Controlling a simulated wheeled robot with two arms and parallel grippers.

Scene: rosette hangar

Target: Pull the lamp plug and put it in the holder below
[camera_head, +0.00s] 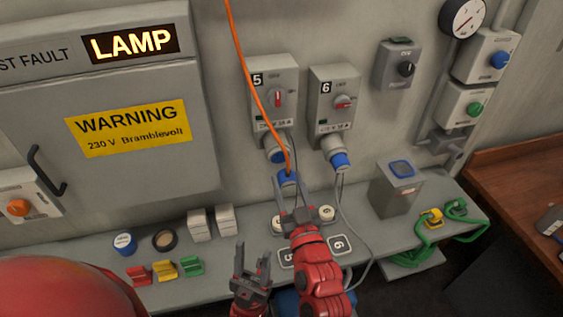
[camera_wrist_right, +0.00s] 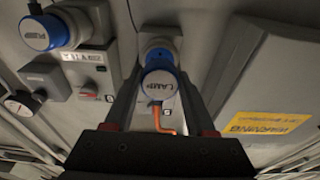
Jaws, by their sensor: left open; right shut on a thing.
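The lamp plug (camera_head: 288,177) is blue with an orange cable; in the right wrist view (camera_wrist_right: 160,84) it is labelled LAMP. My right gripper (camera_head: 290,192) is shut on it, just below the socket of switch box 5 (camera_head: 275,95). A blue-rimmed socket mouth (camera_wrist_right: 159,52) shows behind the plug; I cannot tell whether they still touch. Below, on the shelf, are two round pale holders (camera_head: 327,213), with plates 5 (camera_head: 287,258) and 6 (camera_head: 340,244) in front; my right gripper partly hides the left one. My left gripper (camera_head: 252,267) is open and empty, lower, over the shelf's front edge.
Switch box 6 (camera_head: 335,95) holds another blue plug (camera_head: 340,161) with a grey cable hanging to the right. The shelf (camera_head: 225,258) carries small boxes, coloured clips and a grey bin (camera_head: 397,190). Green cables (camera_head: 440,225) lie at its right end. A warning cabinet (camera_head: 100,170) stands left.

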